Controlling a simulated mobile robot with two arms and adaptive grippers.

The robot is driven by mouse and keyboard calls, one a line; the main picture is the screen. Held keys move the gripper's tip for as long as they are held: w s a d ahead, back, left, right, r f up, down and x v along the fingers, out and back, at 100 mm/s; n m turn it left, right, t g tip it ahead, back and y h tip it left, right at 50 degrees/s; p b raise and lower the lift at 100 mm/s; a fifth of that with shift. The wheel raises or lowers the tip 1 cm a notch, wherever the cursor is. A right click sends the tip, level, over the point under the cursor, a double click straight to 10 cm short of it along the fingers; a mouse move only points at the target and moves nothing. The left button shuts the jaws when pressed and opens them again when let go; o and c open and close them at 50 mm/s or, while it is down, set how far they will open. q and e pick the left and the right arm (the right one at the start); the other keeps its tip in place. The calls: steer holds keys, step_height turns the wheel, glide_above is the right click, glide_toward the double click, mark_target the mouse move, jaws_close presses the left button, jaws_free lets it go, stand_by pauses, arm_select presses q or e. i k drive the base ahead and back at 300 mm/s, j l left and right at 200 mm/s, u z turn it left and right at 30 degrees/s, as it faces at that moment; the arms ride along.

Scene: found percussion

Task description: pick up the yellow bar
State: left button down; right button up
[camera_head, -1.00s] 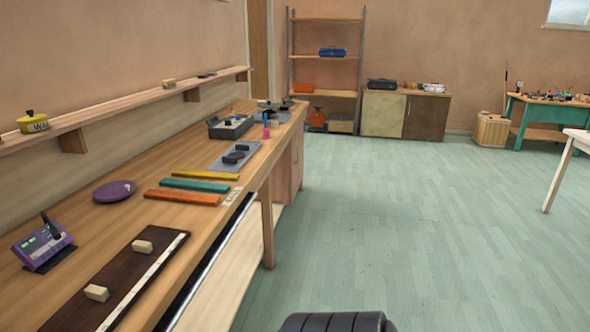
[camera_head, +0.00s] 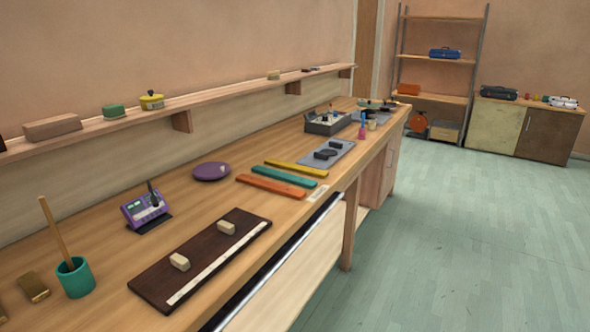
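The yellow bar (camera_head: 296,169) lies flat on the wooden workbench (camera_head: 205,222), the farthest of three coloured bars side by side. A teal bar (camera_head: 284,176) lies just in front of it and an orange bar (camera_head: 271,186) in front of that. Nothing covers the yellow bar. Neither of my grippers is in view.
A dark board (camera_head: 205,262) with two pale blocks lies nearer on the bench. A purple device (camera_head: 146,208), a purple disc (camera_head: 211,171), a teal cup (camera_head: 75,276) with a stick, and a grey plate (camera_head: 328,155) are around. Open floor (camera_head: 455,250) lies to the right.

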mark_target(274, 162)
steer(key=i+l+u, duration=0.3)
steer(key=i+l, duration=0.55)
steer(key=l, duration=0.15)
